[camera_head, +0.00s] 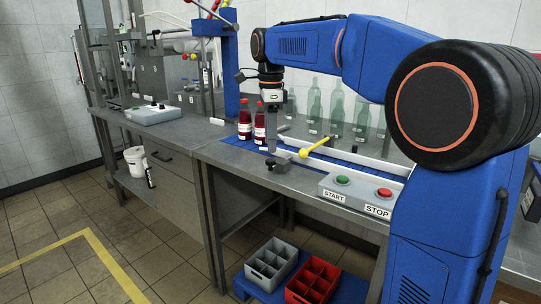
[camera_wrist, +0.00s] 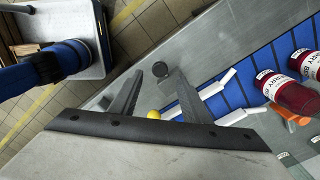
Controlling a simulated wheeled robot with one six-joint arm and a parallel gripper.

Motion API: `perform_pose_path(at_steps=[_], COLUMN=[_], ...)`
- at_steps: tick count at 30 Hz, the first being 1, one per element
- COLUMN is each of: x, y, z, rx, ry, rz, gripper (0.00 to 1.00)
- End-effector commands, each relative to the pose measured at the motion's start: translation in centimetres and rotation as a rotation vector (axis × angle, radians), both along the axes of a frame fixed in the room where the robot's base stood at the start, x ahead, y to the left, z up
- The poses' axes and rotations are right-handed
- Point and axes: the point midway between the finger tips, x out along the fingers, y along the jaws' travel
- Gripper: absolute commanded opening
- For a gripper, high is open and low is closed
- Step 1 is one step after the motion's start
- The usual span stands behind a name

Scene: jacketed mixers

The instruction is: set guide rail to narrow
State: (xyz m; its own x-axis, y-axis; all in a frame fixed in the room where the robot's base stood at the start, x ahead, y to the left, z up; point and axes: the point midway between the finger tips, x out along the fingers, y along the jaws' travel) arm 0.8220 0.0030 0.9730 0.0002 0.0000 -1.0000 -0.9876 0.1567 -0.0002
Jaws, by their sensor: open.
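The guide rail (camera_head: 345,155) is a long pale strip along the blue conveyor (camera_head: 262,145); white rail pieces also show in the wrist view (camera_wrist: 207,94). My gripper (camera_head: 271,150) points down over the conveyor, left of the lever. It is open, and I see nothing held. Contact with the lever cannot be told.
Two red-filled bottles (camera_head: 245,120) stand on the conveyor just left of my gripper. Clear green bottles (camera_head: 337,108) stand behind. A START/STOP box (camera_head: 360,193) sits at the front right. Grey and red crates (camera_head: 313,281) are below, on the floor side.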

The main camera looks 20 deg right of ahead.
Motion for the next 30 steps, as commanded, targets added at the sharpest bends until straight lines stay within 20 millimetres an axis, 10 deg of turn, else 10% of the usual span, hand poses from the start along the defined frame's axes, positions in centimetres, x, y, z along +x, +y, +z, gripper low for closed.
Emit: perform_pose_path(at_steps=[9, 23, 30], x=[0.0, 0.0, 0.0], y=[0.0, 0.0, 0.0], z=[-4.4, -5.4, -5.4], rx=[0.0, 0.0, 0.0], ry=[0.001, 0.0, 0.0], rz=[0.0, 0.0, 0.0], gripper=[0.43, 0.43, 0.0])
